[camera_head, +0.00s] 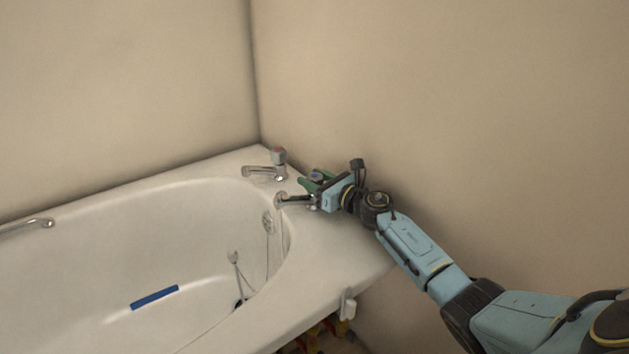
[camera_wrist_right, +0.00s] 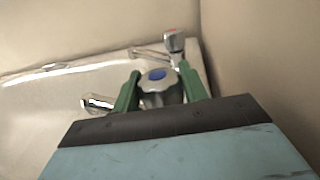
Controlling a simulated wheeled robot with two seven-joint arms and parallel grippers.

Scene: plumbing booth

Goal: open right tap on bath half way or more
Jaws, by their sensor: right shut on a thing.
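The bath's right tap is chrome with a blue-marked knob (camera_wrist_right: 157,88), seen between my fingers in the right wrist view. Its spout (camera_head: 292,198) points left over the bath in the head view. My right gripper (camera_head: 312,184) has green fingers, one on each side of the knob, and is shut on it. It also shows in the right wrist view (camera_wrist_right: 160,90). The other tap, with a red-marked knob (camera_head: 279,156), stands behind and to the left, apart from my gripper. I see no water from either spout. My left gripper is not in view.
The white bath (camera_head: 345,245) sits in the corner against beige walls. A blue strip (camera_head: 154,298) lies inside it. A chrome grab handle (camera_head: 28,226) is at the far left. The plug chain and drain are inside the bath near the taps.

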